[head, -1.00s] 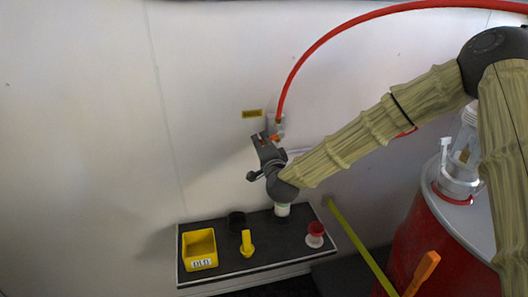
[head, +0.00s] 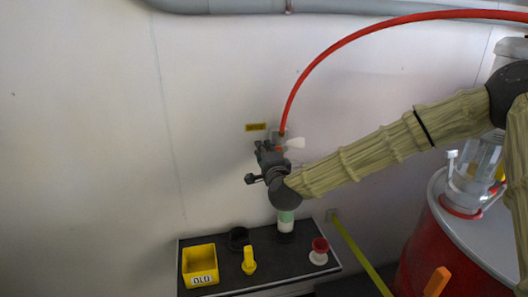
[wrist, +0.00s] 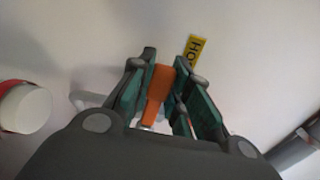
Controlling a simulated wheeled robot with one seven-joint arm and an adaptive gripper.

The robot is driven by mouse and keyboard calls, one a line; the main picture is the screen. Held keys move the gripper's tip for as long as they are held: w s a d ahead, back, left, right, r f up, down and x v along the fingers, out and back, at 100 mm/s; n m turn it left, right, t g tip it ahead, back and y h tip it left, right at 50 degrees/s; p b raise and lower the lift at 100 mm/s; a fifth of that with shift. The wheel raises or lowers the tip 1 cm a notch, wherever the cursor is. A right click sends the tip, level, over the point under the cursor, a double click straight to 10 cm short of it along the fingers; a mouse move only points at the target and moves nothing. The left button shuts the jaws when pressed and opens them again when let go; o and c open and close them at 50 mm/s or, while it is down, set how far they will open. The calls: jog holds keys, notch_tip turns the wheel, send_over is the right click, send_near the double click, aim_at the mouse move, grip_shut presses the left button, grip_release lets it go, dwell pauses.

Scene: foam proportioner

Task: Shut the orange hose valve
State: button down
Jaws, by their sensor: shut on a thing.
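The orange valve handle (wrist: 158,88) is between my gripper's two green-padded fingers in the wrist view. My gripper (wrist: 163,75) is shut on it. In the head view my gripper (head: 264,150) is at the wall fitting at the lower end of the red hose (head: 322,67). Only a small orange patch (head: 279,150) of the handle shows there; the gripper hides much of the valve body. A pale lever-like part (head: 295,143) sticks out to the right of the fitting.
A yellow label (head: 255,127) is on the wall above the valve. A black shelf (head: 215,240) below holds a yellow bin (head: 200,265), a yellow piece (head: 249,262), a black ring (head: 238,239) and a red-and-white part (head: 319,251). A red drum (head: 430,250) stands right.

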jog(key=c, duration=1.3)
grip_release()
jog(key=shift+s, duration=0.1)
jog(key=v, duration=1.2)
jog(key=shift+d, duration=0.1)
